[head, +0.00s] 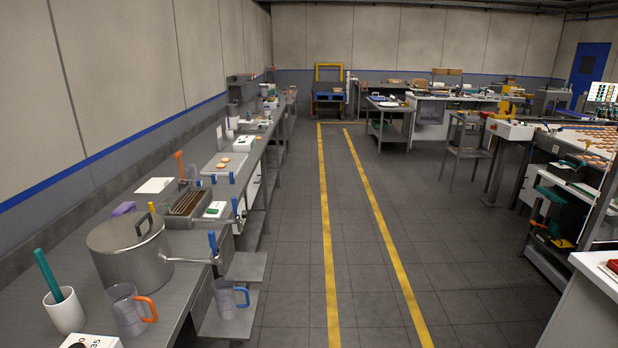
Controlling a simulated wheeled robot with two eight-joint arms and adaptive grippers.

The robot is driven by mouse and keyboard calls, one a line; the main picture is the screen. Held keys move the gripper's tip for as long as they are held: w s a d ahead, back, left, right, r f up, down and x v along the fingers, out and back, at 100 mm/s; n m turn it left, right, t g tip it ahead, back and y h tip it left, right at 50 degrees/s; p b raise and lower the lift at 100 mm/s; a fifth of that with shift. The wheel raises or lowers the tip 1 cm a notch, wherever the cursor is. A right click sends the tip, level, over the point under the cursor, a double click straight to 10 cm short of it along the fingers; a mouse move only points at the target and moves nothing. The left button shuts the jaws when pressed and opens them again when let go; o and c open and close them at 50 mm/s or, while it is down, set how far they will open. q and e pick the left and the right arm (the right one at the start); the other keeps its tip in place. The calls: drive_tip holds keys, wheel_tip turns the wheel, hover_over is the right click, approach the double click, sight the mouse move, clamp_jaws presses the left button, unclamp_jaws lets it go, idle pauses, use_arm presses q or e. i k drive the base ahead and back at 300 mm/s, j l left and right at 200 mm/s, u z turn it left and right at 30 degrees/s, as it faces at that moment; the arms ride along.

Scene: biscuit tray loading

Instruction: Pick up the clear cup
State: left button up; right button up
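A clear cup with an orange handle (125,311) stands upright on the grey workbench (172,306) at the lower left, near the bench's right edge. A second clear cup, with a blue handle (224,299), stands on a lower grey shelf (235,322) to the right of the bench. Both look empty. A small clear vessel (231,128) stands farther back along the bench; its details are too small to tell. Neither of my grippers shows in the head view.
A large lidded steel pot (131,252) stands just behind the orange-handled cup. A white cup with a green stick (65,311) is to its left. A white box with black print (90,342) lies in front. The floor aisle with yellow lines (324,215) is clear.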

sight(191, 169)
drive_tip(key=i, duration=2.4)
drive_tip(key=i+l+u, duration=0.1)
drive_tip(key=i+u, duration=0.3)
drive_tip(key=i, duration=0.2)
drive_tip(key=i+l+u, duration=0.3)
drive_tip(key=i+u, duration=0.15)
drive_tip(key=i+l+u, duration=0.4)
drive_tip(key=i+l, duration=0.1)
drive_tip(key=i, duration=0.1)
